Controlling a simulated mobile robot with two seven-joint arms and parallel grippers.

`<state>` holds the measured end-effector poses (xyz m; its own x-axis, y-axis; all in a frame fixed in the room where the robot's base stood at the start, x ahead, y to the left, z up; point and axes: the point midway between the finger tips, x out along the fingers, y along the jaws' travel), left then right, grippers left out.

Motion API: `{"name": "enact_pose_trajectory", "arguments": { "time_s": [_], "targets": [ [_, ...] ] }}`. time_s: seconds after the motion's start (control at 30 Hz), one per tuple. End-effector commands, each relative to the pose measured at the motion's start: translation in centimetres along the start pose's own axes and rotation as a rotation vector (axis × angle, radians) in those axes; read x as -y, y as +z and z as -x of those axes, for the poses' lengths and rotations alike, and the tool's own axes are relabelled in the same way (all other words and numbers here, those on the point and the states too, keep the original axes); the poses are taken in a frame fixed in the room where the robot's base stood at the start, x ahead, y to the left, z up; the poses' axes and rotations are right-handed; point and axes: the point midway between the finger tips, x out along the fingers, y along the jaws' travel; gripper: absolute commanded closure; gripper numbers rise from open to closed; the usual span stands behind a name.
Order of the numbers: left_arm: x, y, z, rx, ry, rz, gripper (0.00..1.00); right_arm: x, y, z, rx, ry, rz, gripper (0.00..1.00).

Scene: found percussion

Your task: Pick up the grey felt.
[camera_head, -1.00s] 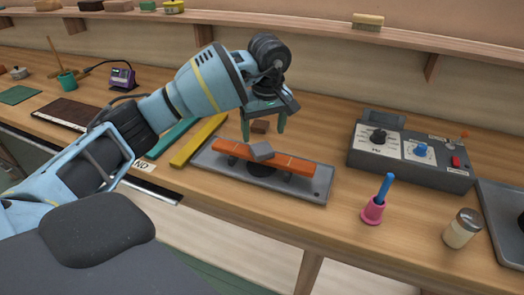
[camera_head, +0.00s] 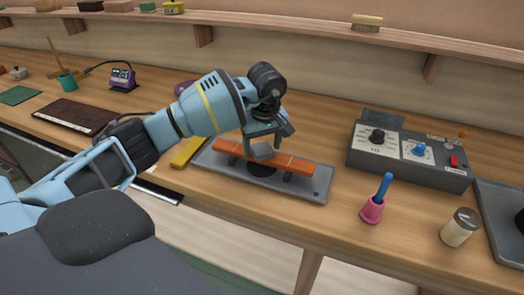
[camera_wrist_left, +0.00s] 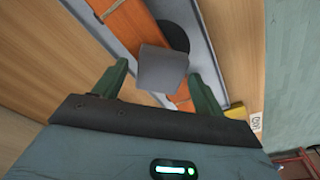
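The grey felt (camera_head: 262,151) is a small grey block lying across an orange bar (camera_head: 298,163), which rests on supports over a grey tray (camera_head: 312,193). My left gripper (camera_head: 263,150) is open, with its green fingers down close to the felt. In the left wrist view the felt (camera_wrist_left: 162,68) lies just ahead of the gap between the two spread fingers (camera_wrist_left: 160,84), with space on both sides. Whether a finger touches the bar cannot be told. My right gripper is in neither view.
A grey control box (camera_head: 410,160) with knobs stands right of the tray.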

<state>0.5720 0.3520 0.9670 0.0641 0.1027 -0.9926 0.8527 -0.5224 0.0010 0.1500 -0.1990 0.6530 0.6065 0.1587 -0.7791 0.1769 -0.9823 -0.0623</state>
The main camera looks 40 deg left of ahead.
Motion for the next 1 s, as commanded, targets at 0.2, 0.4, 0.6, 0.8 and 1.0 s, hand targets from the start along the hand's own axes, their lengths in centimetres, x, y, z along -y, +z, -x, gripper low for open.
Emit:
{"name": "enact_pose_trajectory", "arguments": {
  "time_s": [0.2,0.4,0.6,0.8,1.0],
  "targets": [
    [0.0,0.0,0.0,0.000,0.000,0.000,0.59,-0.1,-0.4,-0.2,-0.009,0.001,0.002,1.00],
    [0.0,0.0,0.1,0.000,0.000,0.000,0.76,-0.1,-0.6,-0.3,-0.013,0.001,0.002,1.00],
    [0.0,-0.1,0.2,-0.001,0.000,0.000,0.76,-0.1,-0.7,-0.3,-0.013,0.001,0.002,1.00],
    [0.0,-0.2,1.5,-0.002,0.002,0.000,0.76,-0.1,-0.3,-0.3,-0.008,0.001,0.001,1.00],
    [0.5,0.4,3.6,0.000,-0.002,-0.004,0.76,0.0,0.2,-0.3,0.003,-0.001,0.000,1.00]
  ]
}}
